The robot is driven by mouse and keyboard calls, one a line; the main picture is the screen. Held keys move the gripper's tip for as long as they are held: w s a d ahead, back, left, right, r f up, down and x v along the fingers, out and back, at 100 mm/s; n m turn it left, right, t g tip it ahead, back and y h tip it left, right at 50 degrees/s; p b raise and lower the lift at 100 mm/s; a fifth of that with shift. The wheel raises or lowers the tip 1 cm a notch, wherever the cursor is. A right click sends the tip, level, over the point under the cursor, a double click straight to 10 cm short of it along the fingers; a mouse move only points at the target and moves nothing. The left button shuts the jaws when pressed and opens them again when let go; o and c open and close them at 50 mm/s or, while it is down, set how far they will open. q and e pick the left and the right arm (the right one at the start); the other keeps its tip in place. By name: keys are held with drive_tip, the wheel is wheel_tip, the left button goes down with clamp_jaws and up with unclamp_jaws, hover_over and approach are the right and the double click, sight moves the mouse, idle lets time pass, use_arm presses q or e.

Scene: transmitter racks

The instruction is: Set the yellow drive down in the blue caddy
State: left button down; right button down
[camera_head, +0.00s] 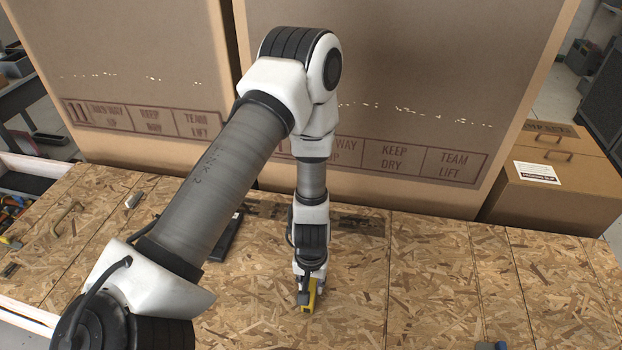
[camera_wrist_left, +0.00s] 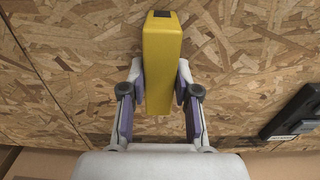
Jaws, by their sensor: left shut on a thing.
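The yellow drive (camera_head: 310,302) is a narrow yellow block in my left gripper (camera_head: 308,285), low over the chipboard top. In the left wrist view the drive (camera_wrist_left: 162,62) shows a small dark patch at its far end. The two fingers of my left gripper (camera_wrist_left: 158,88) are shut on its sides. I cannot tell whether the drive touches the board. I cannot make out the blue caddy for certain; only a small blue and grey piece (camera_head: 490,345) shows at the bottom edge of the head view, cut off. My right gripper is not in view.
A flat black device (camera_head: 226,238) lies left of the gripper; it also shows in the left wrist view (camera_wrist_left: 292,112). Large cardboard boxes (camera_head: 420,100) stand behind the work surface. A tan handle-like piece (camera_head: 63,217) lies at the left. The chipboard (camera_head: 440,270) to the right is clear.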

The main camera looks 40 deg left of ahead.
use_arm(q)
drive_tip(key=shift+w, duration=0.1)
drive_tip(key=shift+f, duration=0.1)
drive_tip(key=c, duration=0.8)
unclamp_jaws()
drive_tip(key=shift+c, duration=0.2)
